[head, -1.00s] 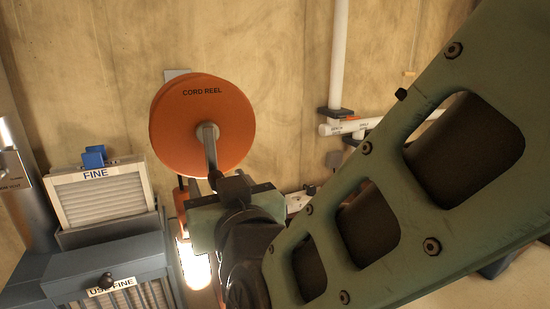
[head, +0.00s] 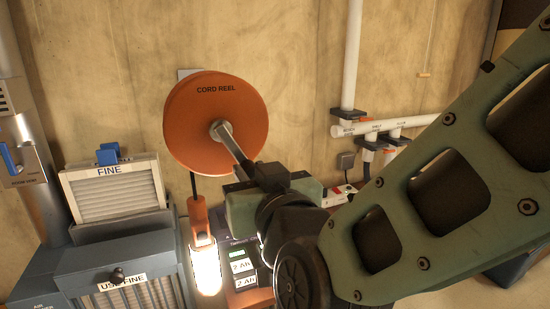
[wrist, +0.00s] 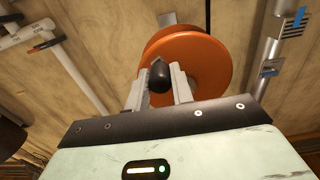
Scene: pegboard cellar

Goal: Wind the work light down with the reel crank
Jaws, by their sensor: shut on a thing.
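The orange cord reel (head: 200,105) is mounted on the wall. Its grey crank arm (head: 232,142) points down and to the right from the hub. My gripper (head: 247,170) is at the crank's outer end, below and right of the hub. In the wrist view its two fingers are shut around the black crank knob (wrist: 159,75), in front of the reel (wrist: 205,55). The lit work light (head: 206,268) hangs upright on a dark cord below the reel, left of my gripper. In the head view my gripper's body hides the knob.
A filter box labelled FINE (head: 113,190) stands at left on a grey cabinet marked USE FINE (head: 70,265). A panel with lit green displays (head: 240,265) is just right of the light. White pipes (head: 352,60) run along the wall at right.

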